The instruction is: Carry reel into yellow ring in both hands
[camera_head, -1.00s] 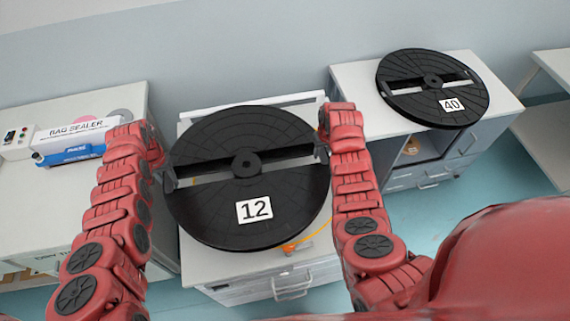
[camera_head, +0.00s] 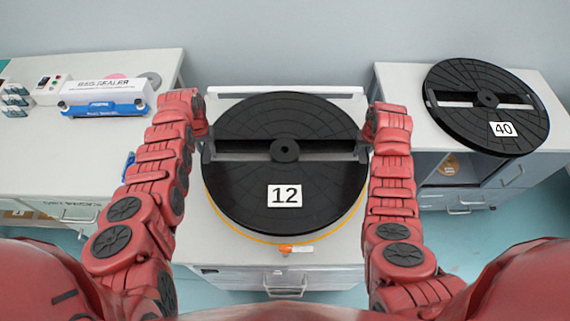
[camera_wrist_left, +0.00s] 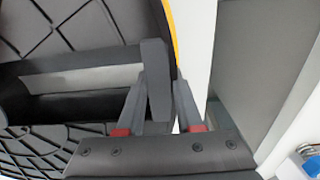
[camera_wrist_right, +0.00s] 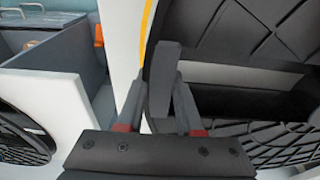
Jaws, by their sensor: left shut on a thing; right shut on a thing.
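A large black reel (camera_head: 285,178) with a white label "12" is held level between my two grippers, above the middle station's white top. The yellow ring (camera_head: 262,238) shows as an arc just past the reel's front edge; the rest is hidden under the reel. My left gripper (camera_head: 207,147) is shut on a grip at the reel's left side; the left wrist view shows its fingers (camera_wrist_left: 155,100) on either side of that grip. My right gripper (camera_head: 364,145) is shut on the opposite grip, with its fingers (camera_wrist_right: 160,100) seen in the right wrist view. I cannot tell the reel's height above the ring.
An orange tag (camera_head: 286,249) sits at the ring's front. A second reel labelled "40" (camera_head: 470,100) lies on the right cabinet. A bag sealer (camera_head: 105,97) stands on the left table. Narrow floor gaps separate the stations.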

